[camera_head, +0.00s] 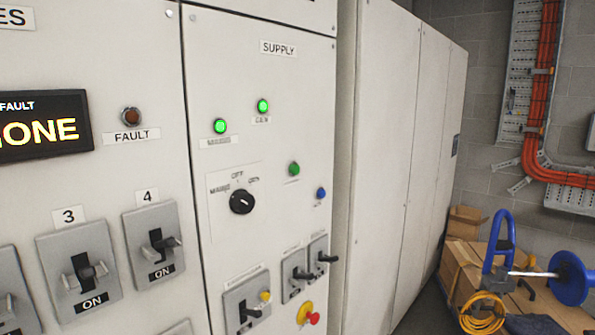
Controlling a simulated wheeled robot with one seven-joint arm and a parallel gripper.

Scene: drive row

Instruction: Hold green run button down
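A dark green round button (294,169) sits on the SUPPLY panel (310,105), right of the rotary switch. The small label under it is too blurred to read, so I cannot confirm it says run. Two lit green lamps show above it, a left lamp (220,126) and a right lamp (263,106). A blue button (321,193) is just below and right of the green button. Nothing touches the green button. My gripper is not in view.
A black rotary switch (242,201), several lever switches and a red knob (313,318) stick out from the panels. Plain cabinets (390,150) run on to the right. Cardboard boxes (465,222), a coiled yellow cable (483,312) and a blue-framed item (499,243) crowd the far right.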

